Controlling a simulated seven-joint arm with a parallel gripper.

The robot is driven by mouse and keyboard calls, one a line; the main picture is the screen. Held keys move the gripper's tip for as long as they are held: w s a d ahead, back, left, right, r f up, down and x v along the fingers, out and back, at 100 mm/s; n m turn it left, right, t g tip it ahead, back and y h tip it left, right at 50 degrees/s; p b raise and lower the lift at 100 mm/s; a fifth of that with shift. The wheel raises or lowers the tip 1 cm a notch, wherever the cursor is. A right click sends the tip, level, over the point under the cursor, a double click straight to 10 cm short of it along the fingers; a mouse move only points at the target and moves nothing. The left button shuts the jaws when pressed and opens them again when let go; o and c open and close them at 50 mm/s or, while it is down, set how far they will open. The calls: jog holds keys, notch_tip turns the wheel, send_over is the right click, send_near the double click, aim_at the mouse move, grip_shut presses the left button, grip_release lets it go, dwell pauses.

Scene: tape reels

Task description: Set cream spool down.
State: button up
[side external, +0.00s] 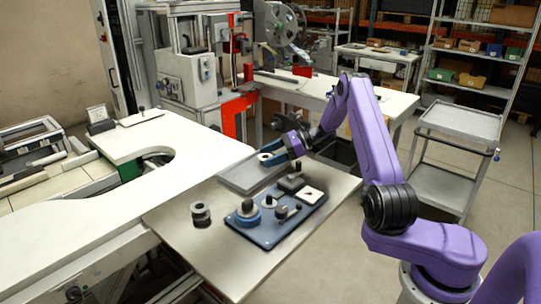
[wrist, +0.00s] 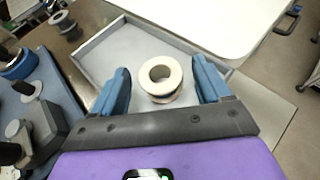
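The cream spool (wrist: 161,78) stands with its round hole facing up in the wrist view, over the grey tray (wrist: 112,48). It looks to be resting on the tray floor, though its underside is partly hidden. My gripper (wrist: 161,84) is open, one blue finger on each side of the spool with a visible gap at both sides. In the side view my gripper (side external: 281,152) is low over the tray (side external: 238,181), and the cream spool (side external: 265,157) shows beside the fingers.
A blue board (side external: 270,234) with several posts and reels stands in front of the tray. A grey and black spool (side external: 201,215) stands on the steel table (side external: 178,236) to its left.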

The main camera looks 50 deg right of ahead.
jog(key=shift+r, duration=0.1)
jog(key=shift+s+d+r, duration=0.1)
jog(key=shift+d+r, duration=0.05)
jog(key=v, duration=1.1)
jog(key=shift+s+d+r, duration=0.1)
jog(key=shift+s, duration=0.05)
jog(key=a+n+g, duration=0.1)
jog(key=a, duration=0.1)
jog(key=w+a+n+g, duration=0.1)
jog(key=a, duration=0.1)
jog(key=a+r+n+g, duration=0.1)
jog(key=a, duration=0.1)
jog(key=shift+w+a+n+y, duration=0.25)
jog(key=shift+n+y, duration=0.05)
jog(key=shift+y, duration=0.1)
jog(key=s+a+r+n+g+h, duration=0.1)
jog(key=s+a+n+g, duration=0.25)
jog(key=a, duration=0.25)
jog(key=s+a+r+n+g+h, duration=0.1)
jog(key=s+a+n+g+h, duration=0.1)
jog(key=a+n, duration=0.4)
jog(key=s+a+n+g+h, duration=0.1)
jog(key=s+a+n+g, duration=0.25)
jog(key=a, duration=0.35)
jog(key=s+a+n+t+h, duration=0.1)
jog(key=s+n+t+h, duration=0.2)
jog(key=s+n, duration=1.9)
jog(key=shift+s+a+r+h, duration=0.4)
jog(key=shift+s+r+h, duration=0.1)
jog(key=shift+s+h, duration=1.25)
